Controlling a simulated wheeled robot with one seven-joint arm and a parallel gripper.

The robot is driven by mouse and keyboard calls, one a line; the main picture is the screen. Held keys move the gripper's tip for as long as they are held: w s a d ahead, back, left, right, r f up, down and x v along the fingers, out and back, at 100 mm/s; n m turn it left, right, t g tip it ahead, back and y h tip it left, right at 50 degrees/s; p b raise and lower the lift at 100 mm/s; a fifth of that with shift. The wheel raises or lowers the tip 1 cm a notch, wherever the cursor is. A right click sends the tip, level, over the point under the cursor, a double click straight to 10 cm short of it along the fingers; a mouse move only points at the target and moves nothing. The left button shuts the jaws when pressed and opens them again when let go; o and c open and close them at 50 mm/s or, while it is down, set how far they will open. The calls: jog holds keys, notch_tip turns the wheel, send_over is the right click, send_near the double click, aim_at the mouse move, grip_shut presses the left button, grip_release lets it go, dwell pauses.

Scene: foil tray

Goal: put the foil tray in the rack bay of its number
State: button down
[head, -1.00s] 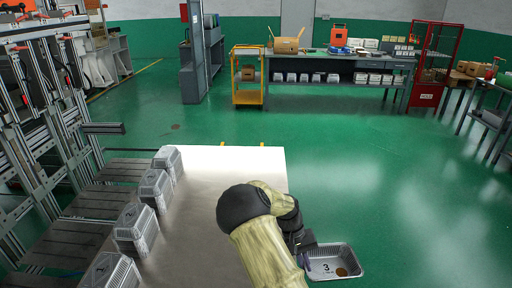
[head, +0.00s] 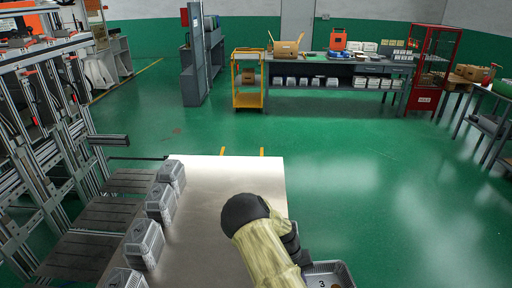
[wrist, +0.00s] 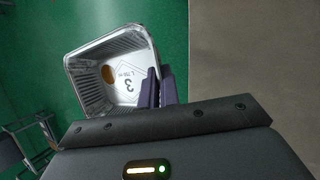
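The foil tray (head: 322,270) is silver, with a black 3 on its inside floor and a brown round patch beside the number. It is at the bottom of the head view, off the right side of the pale table, partly cut off by the frame. In the wrist view the tray (wrist: 112,75) is seen from above, over the green floor. My gripper (wrist: 160,86) has its two dark fingers close together at the tray's right wall, shut on it. In the head view my arm hides most of the gripper. A metal rack (head: 50,120) stands at left.
Several upturned-looking foil trays (head: 160,200) line the left edge of the pale table (head: 225,180). Dark slatted shelves (head: 92,250) lie between them and the rack. Green floor to the right is open. A yellow cart (head: 248,80) and workbench are far back.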

jog(key=s+f, duration=0.3)
jog(key=f, duration=1)
jog(key=shift+s+f, duration=0.2)
jog(key=shift+s, duration=0.05)
